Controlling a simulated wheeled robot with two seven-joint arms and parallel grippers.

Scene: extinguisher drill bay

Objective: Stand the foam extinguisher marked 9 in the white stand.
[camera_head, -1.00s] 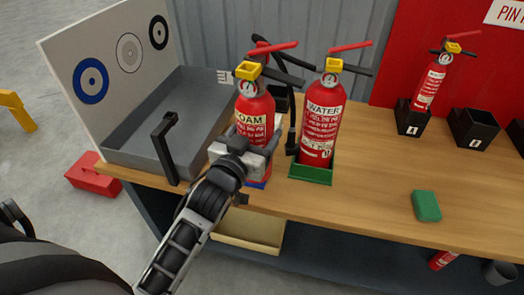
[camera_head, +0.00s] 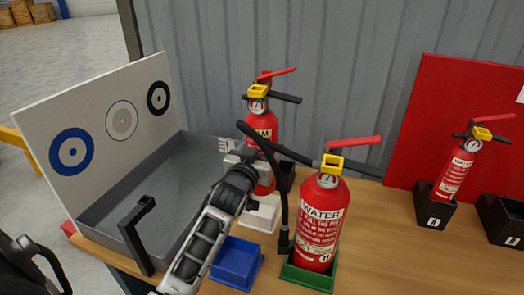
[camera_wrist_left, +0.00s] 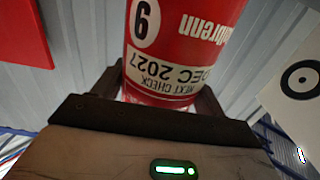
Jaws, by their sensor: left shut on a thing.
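My left gripper (camera_head: 245,160) is shut around the body of a red extinguisher (camera_head: 262,122) with a yellow collar. The extinguisher is roughly upright; the gripper hides part of its body and label. The white stand (camera_head: 262,216) is directly below the extinguisher's lower end. I cannot tell whether the base is above the stand, at its rim or inside it. My right gripper is not in view.
An empty blue stand (camera_head: 237,262) is in front of the white one. A WATER extinguisher (camera_head: 322,225) stands in a green stand (camera_head: 308,278) close on the right, its black hose (camera_head: 284,210) hanging between. A grey tray (camera_head: 180,195) lies left.

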